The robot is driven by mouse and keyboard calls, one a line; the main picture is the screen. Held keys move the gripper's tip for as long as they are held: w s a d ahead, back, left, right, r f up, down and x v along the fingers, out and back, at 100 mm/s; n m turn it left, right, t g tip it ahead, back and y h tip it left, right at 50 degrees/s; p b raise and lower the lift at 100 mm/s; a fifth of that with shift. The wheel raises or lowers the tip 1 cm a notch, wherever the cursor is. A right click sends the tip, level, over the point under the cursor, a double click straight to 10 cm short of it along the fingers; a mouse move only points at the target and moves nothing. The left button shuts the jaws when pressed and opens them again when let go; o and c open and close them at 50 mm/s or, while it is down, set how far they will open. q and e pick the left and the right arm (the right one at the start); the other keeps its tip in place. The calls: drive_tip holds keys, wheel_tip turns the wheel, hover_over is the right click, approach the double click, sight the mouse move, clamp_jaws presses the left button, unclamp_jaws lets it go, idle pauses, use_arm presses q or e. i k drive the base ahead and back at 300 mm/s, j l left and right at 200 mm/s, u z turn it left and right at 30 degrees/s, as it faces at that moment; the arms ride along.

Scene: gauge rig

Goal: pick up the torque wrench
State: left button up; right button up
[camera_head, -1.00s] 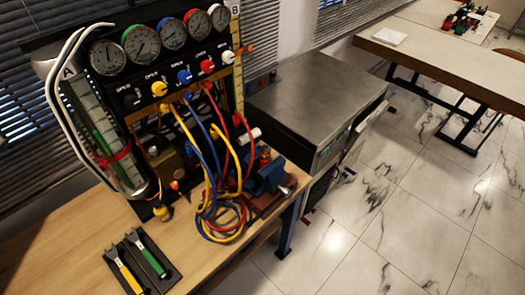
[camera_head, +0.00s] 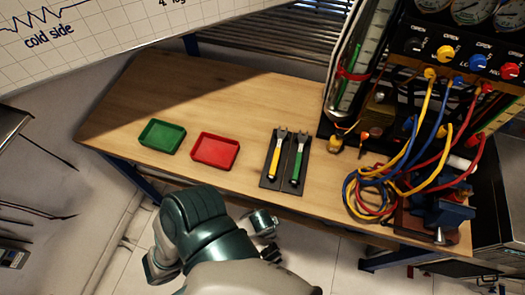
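Two wrench-like tools lie side by side in black holders on the wooden table, left of the gauge rig. One tool has a yellow handle (camera_head: 274,163) and the other has a green handle (camera_head: 297,167). Both have grey metal heads pointing to the back. Which of them is the torque wrench I cannot tell. My arm shows at the bottom with teal and grey links, apparently the left one. Small dark and metal parts, apparently my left gripper (camera_head: 264,228), show below the table's front edge, apart from the tools. Its fingers are not clear. My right gripper is out of view.
A green tray (camera_head: 162,137) and a red tray (camera_head: 215,151) sit empty on the table (camera_head: 235,98), left of the tools. Looped coloured hoses (camera_head: 375,195) and a blue vise (camera_head: 440,212) crowd the right end. The table's back middle is clear.

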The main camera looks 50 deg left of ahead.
sight(281, 136)
drive_tip(key=u, duration=1.55)
drive_tip(key=j+z, duration=0.15)
drive_tip(key=j, duration=0.25)
drive_tip(key=k, duration=0.05)
